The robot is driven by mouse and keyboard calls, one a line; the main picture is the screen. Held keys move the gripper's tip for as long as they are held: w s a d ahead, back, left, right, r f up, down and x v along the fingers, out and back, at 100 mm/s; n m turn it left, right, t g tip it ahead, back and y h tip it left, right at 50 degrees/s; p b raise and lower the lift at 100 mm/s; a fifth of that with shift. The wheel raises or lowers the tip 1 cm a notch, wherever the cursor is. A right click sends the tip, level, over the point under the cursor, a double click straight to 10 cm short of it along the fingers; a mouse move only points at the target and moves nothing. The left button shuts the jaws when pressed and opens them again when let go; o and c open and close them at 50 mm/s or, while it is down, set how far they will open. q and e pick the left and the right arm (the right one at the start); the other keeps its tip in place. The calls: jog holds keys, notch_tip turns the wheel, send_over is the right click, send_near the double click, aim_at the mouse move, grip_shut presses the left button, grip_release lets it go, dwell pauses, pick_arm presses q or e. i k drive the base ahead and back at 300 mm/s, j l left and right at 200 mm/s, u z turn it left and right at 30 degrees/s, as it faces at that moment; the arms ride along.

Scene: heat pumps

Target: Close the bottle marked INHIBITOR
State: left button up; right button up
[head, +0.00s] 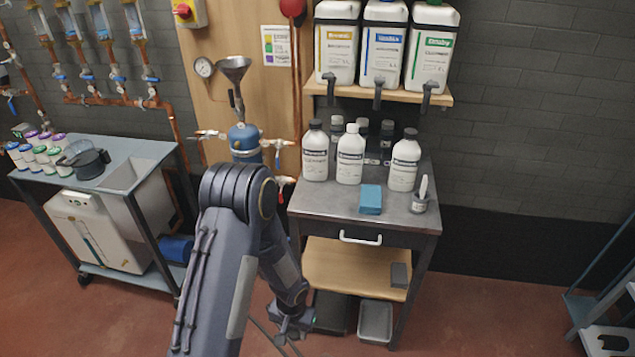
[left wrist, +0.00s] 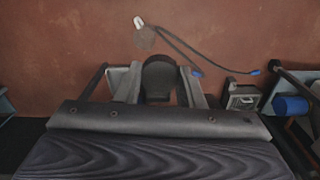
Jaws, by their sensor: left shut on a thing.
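Three white bottles stand in the front row on the grey worktable: a left bottle (head: 315,156) with a dark cap, a middle bottle (head: 349,160) with a white top and no dark cap, and a right bottle (head: 403,166) with a dark cap. Their labels are too small to read, so I cannot tell which is INHIBITOR. My left gripper (head: 291,326) is low in front of the table, well below the bottles. In the left wrist view it is shut on a dark rounded cap (left wrist: 160,80). My right gripper is not in view.
A wooden shelf (head: 440,97) with large canisters hangs above. A grey cart (head: 150,150) stands left. A cable (left wrist: 190,62) lies on the floor.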

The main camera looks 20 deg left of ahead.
aim_at(351, 146)
jog(key=i+j, duration=0.1)
jog(key=j, duration=0.45)
jog(key=i+j, duration=0.1)
jog(key=j, duration=0.45)
jog(key=i+j, duration=0.15)
jog(key=j, duration=0.45)
jog(key=i+j, duration=0.3)
jog(key=i, duration=0.15)
jog(key=i+j, duration=0.3)
jog(key=i, duration=0.15)
